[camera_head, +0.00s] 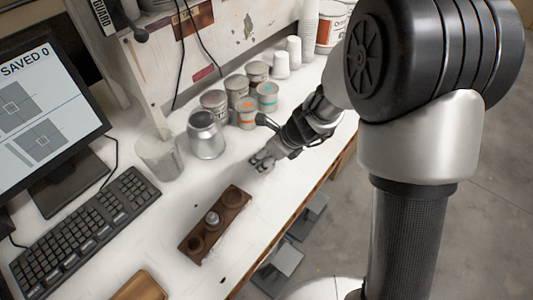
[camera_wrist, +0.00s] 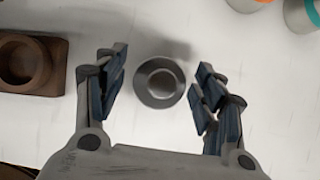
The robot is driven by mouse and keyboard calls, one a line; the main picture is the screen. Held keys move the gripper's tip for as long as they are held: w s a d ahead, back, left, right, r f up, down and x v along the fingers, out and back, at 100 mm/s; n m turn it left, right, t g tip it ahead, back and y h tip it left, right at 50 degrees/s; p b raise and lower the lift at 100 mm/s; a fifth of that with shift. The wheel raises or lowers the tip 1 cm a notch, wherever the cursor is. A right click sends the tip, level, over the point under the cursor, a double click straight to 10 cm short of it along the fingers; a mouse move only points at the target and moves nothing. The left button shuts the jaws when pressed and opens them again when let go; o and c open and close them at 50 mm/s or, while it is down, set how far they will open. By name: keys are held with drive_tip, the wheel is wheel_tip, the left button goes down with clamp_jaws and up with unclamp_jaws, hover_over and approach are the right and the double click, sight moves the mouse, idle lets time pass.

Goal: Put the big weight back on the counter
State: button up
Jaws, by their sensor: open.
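The big weight (camera_wrist: 160,83), a round grey metal piece with a knob on top, appears to stand upright on the white counter (camera_head: 230,177) in the wrist view. My gripper (camera_head: 262,161) is open above the counter; its fingers in the wrist view (camera_wrist: 158,92) are spread on either side of the weight, with a gap at each side. In the head view I cannot make out this weight at the gripper. The brown wooden weight block (camera_head: 232,199) lies nearer, with a small metal weight (camera_head: 212,218) in its middle and empty round recesses at its ends.
A metal pot (camera_head: 206,136) and a clear beaker (camera_head: 159,155) stand behind and left of the gripper. Several colorant cans (camera_head: 246,112) line the back. A keyboard (camera_head: 83,232) and monitor (camera_head: 45,105) are at left. The counter's front edge (camera_head: 284,216) is close at right.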

drive_tip(key=shift+r, duration=0.1)
drive_tip(key=shift+r+p, duration=0.25)
drive_tip(key=shift+p, duration=0.05)
drive_tip(key=p+v, duration=0.5)
drive_tip(key=v, duration=0.6)
drive_tip(key=shift+s+d+r, duration=0.15)
drive_tip(key=shift+s+r, duration=0.05)
drive_tip(key=shift+r, duration=0.1)
drive_tip(key=s+d+r+n, duration=0.1)
drive_tip(key=s+r+n, duration=0.7)
drive_tip(key=r+n, duration=0.25)
drive_tip(key=s+d+r+n+h, duration=0.2)
drive_tip(key=s+d+n, duration=0.2)
drive_tip(key=s+n, duration=0.3)
drive_tip(key=s+d+r+n+t+h, duration=0.1)
drive_tip(key=s+d+r+n+h, duration=0.1)
drive_tip(key=s+n, duration=0.5)
drive_tip(key=d+r+n, duration=0.1)
drive_tip(key=d, duration=0.1)
drive_tip(key=shift+d+h, duration=0.35)
drive_tip(key=shift+h, duration=0.05)
